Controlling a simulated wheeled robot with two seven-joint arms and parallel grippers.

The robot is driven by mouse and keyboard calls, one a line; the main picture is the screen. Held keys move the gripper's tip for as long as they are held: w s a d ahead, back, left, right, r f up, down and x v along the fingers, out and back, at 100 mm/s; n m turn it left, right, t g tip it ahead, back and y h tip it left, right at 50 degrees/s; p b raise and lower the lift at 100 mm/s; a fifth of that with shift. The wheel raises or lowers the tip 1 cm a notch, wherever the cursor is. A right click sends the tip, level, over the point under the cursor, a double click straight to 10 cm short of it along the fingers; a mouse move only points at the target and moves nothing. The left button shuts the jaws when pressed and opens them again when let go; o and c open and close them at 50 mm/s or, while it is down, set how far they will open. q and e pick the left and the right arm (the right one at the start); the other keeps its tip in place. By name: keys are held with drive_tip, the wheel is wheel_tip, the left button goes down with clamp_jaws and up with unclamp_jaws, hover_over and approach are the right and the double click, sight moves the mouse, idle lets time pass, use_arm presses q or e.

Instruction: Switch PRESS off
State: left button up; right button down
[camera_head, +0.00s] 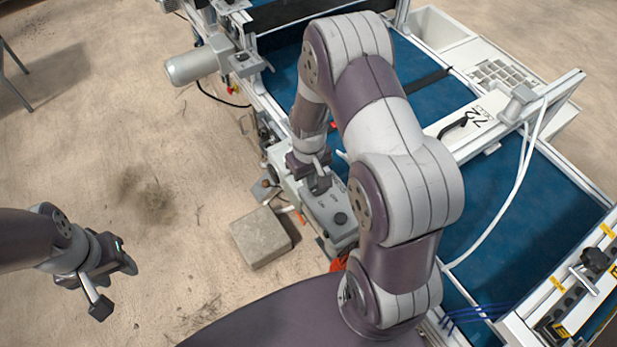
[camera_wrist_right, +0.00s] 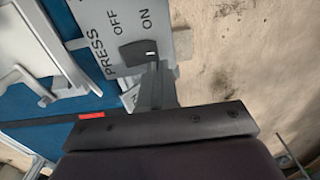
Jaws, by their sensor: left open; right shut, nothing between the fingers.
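The PRESS switch (camera_wrist_right: 137,52) is a dark rocker on a light grey panel (camera_wrist_right: 100,12), seen in the right wrist view. OFF is printed by its left end and ON by its right end; I cannot tell which end is pressed in. My right gripper (camera_wrist_right: 156,72) is shut and empty, its fingertips just below the rocker's ON end and overlapping it in view. I cannot tell whether they touch. In the head view the right gripper (camera_head: 319,181) is over a grey control box (camera_head: 333,215). My left gripper (camera_head: 115,284) is open and empty, far left over the floor.
A blue conveyor belt (camera_head: 480,235) with a white frame lies right of the control box. A stone block (camera_head: 262,238) stands on the floor left of it. A grey motor (camera_head: 192,66) sticks out at upper left. The floor around my left gripper is clear.

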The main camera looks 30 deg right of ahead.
drive_tip(key=shift+w+f, duration=0.1)
drive_tip(key=shift+f, duration=0.75)
drive_tip(key=shift+f, duration=0.25)
drive_tip(key=shift+a, duration=0.1)
drive_tip(key=shift+r, duration=0.1)
drive_tip(key=shift+d, duration=0.2)
drive_tip(key=shift+d+r+p, duration=0.3)
drive_tip(key=shift+d, duration=0.25)
